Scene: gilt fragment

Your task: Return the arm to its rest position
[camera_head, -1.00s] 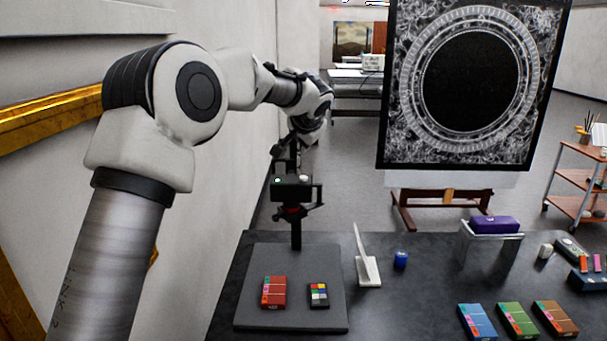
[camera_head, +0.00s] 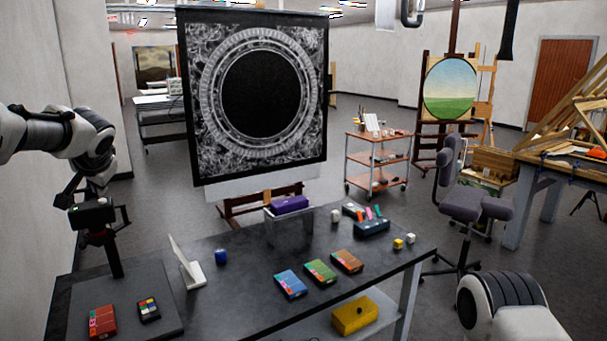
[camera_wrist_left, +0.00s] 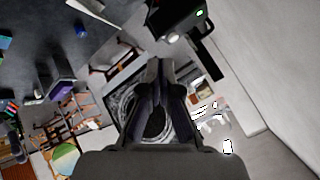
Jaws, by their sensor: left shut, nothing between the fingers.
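My left arm (camera_head: 45,132) comes in from the left in the head view, bent at the wrist. Its dark gripper (camera_head: 70,190) is near a black device (camera_head: 93,213) on a post, and the fingertips are hard to make out there. In the left wrist view the left gripper (camera_wrist_left: 162,75) is shut and empty. The device shows there too, with a green light (camera_wrist_left: 185,18), apart from the fingers. A white and black link of my right arm (camera_head: 508,305) shows at the lower right of the head view; its gripper is out of view.
The dark table (camera_head: 235,275) bears a red box (camera_head: 102,322), a colour chart (camera_head: 149,310), a white angled stand (camera_head: 190,268), a blue jar (camera_head: 221,257) and several coloured boxes. A framed black panel (camera_head: 258,95) stands behind it. A wall is close at left.

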